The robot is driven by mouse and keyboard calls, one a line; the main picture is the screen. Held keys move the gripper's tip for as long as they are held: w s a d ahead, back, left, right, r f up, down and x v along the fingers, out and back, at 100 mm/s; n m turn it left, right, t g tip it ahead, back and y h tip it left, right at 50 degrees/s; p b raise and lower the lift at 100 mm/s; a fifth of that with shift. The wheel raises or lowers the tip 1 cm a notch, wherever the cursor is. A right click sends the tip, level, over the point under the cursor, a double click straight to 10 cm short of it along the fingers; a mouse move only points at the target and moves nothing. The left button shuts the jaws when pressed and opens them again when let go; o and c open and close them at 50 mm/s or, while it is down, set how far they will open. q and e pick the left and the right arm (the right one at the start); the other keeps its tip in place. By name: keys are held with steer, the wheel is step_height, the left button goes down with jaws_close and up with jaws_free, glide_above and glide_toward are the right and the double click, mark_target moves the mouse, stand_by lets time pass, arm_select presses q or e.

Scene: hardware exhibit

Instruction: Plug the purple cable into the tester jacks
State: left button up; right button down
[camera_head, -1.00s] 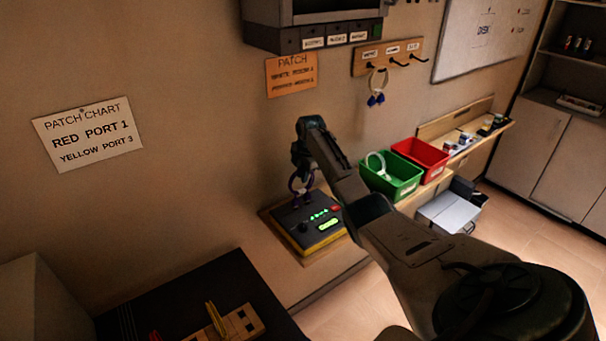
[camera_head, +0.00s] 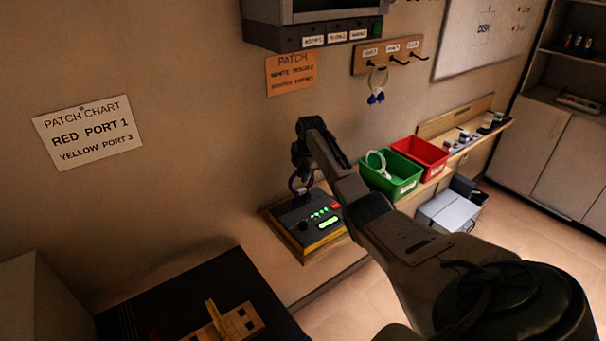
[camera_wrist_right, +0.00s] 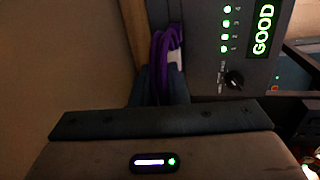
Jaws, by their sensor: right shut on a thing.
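The tester (camera_head: 312,228) is a dark box with a yellow front edge and lit green lights. It sits on the wall ledge, and in the right wrist view its panel (camera_wrist_right: 232,85) reads GOOD with several green lights lit. The purple cable (camera_head: 296,184) is a coiled loop at the tester's back left; it also shows in the right wrist view (camera_wrist_right: 160,60). My right gripper (camera_head: 301,178) points down over that corner of the tester, shut on the purple cable (camera_wrist_right: 167,92). The jacks and plug ends are hidden, so I cannot tell how they meet. My left gripper is not in view.
A green bin (camera_head: 392,180) with a white cable and a red bin (camera_head: 420,157) stand right of the tester. A blue-ended cable (camera_head: 377,90) hangs on the hook rail (camera_head: 388,54). A dark table with a wooden block (camera_head: 232,325) is at lower left.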

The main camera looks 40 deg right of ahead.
steer(key=shift+f, duration=0.3)
stand_by(0.5)
steer(key=c, duration=1.3)
jaws_free()
steer(key=shift+c, duration=0.2)
steer(key=shift+o, duration=0.4)
steer(key=o, duration=0.6)
steer(key=shift+c, duration=0.2)
steer(key=shift+r, duration=0.1)
steer(key=v, duration=0.7)
steer(key=shift+r, duration=0.2)
